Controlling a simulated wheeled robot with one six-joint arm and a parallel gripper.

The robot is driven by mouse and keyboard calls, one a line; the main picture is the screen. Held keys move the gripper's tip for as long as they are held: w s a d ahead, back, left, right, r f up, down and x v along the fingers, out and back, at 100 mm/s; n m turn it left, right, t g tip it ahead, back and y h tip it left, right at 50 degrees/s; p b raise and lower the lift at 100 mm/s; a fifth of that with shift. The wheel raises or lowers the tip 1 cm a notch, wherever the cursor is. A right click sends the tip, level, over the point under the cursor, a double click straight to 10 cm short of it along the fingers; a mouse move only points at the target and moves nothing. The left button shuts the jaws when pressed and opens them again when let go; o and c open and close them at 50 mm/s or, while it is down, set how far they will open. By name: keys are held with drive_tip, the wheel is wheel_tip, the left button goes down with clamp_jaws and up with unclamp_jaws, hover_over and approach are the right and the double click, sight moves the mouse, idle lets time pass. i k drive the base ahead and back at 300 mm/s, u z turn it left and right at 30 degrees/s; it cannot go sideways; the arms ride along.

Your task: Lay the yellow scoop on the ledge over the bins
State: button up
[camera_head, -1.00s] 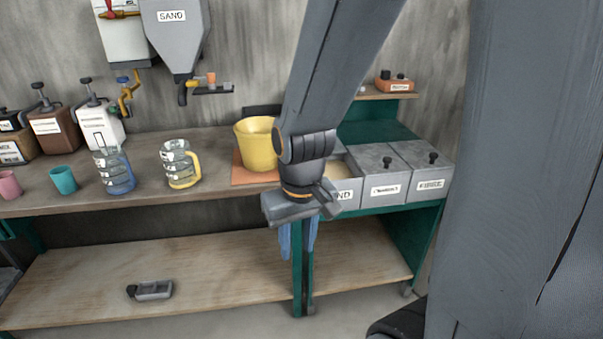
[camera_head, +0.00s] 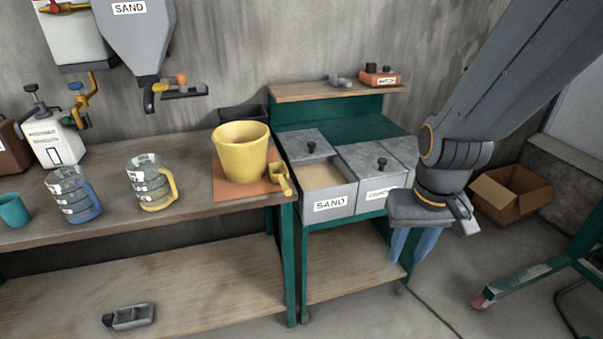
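The small yellow scoop (camera_head: 281,179) is at the right edge of the orange mat (camera_head: 226,190), right beside the yellow bucket (camera_head: 241,150). The ledge (camera_head: 300,92) is a wooden shelf on the green stand, above and behind the grey bins. The SAND bin (camera_head: 331,204) is uncovered and shows pale sand; the bin to its right (camera_head: 374,191) has its lid on. My gripper (camera_head: 411,246) points down in front of the right-hand bins, well to the right of the scoop. Its blue fingers are apart, with nothing seen between them.
A grey object (camera_head: 341,80) and an orange switch box (camera_head: 380,77) sit on the ledge's right half; its left half is clear. Two measuring jugs (camera_head: 150,186) (camera_head: 72,197) stand on the bench to the left. A cardboard box (camera_head: 511,194) is on the floor at right.

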sight(295, 88)
drive_tip(key=i, duration=1.1)
drive_tip(key=u, duration=1.75)
